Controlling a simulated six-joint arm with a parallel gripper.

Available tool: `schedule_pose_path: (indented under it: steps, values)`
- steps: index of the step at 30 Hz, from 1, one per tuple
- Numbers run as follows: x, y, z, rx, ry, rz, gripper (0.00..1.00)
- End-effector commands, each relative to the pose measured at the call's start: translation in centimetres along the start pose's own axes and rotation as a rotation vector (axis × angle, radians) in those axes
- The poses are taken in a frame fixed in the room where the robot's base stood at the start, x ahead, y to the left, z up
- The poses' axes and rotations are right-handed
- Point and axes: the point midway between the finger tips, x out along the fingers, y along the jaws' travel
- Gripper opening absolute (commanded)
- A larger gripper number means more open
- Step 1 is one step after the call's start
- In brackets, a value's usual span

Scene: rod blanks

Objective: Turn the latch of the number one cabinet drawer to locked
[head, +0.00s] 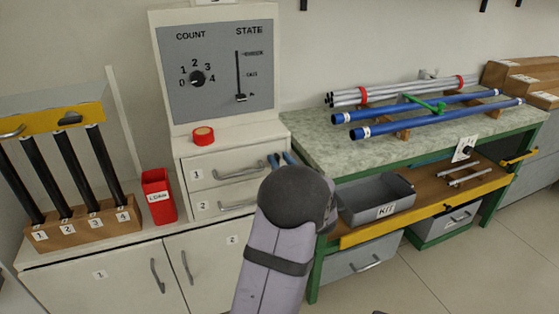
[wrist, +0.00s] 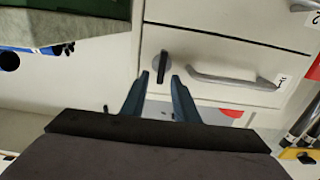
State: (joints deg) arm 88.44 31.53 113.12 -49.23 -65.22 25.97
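The number one drawer (head: 228,166) is the upper drawer of the white cabinet, shut, with a bar handle (head: 240,173). It also shows, turned about upside down, in the wrist view (wrist: 215,50). Its dark latch (wrist: 162,66) is a narrow bar beside the handle, running nearly up and down in that picture. My gripper (wrist: 160,76) is open, with one blue-grey finger on each side of the latch's lower end in the picture. I see no contact. In the head view my gripper (head: 281,160) is at the drawer's right end, and the latch is hidden.
The number two drawer (head: 222,201) is just below.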

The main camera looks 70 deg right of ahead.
Motion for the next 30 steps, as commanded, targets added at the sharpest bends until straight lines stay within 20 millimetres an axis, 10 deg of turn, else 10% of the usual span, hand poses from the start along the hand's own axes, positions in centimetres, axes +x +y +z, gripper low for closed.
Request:
schedule_pose_path:
  steps: [12,16,30]
  values:
    - [0.83,-0.04,0.05,0.0,-0.001,0.0,0.27]
    - [0.82,-0.03,0.04,0.0,-0.001,0.0,0.0]
    - [0.84,-0.15,0.1,-0.049,0.001,-0.001,0.0]
